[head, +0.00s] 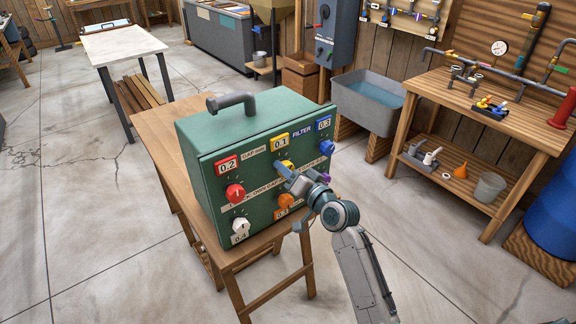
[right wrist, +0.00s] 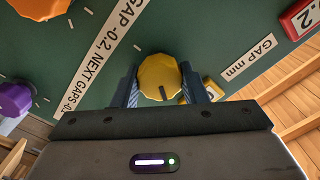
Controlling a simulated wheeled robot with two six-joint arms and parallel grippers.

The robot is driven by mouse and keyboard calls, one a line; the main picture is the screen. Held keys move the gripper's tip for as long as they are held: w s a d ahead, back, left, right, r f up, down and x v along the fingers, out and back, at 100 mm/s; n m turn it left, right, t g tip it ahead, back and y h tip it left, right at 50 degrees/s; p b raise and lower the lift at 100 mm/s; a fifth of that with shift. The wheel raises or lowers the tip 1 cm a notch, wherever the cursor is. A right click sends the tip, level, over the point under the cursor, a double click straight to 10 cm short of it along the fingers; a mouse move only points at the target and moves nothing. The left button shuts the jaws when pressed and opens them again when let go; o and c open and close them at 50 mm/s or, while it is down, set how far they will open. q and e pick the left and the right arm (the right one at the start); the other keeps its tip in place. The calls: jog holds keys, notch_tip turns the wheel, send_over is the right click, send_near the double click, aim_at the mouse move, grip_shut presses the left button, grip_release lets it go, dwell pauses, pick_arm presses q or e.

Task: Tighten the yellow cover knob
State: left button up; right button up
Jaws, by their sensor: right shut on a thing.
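The yellow knob (right wrist: 160,75) is on the front of the green box (head: 233,128), below the yellow 0.1 label (head: 280,142). My right gripper (head: 287,170) is shut on the yellow knob. In the right wrist view, its two fingers (right wrist: 160,88) are on either side of the knob, and a dark mark shows on the knob's face. In the head view my gripper hides much of the knob. My left gripper is not in view.
The box stands on a wooden table (head: 160,125). Its front also has a red knob (head: 235,193), a white knob (head: 240,226), an orange knob (head: 286,201) and a blue knob (head: 327,147). A purple knob (right wrist: 13,99) is near my gripper. A workbench (head: 440,100) stands at right.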

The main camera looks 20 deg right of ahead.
jog(key=shift+m+p, duration=0.55)
jog(key=shift+m, duration=0.55)
jog(key=o, duration=1)
jog(key=b+v, duration=0.2)
jog(key=v, duration=0.9)
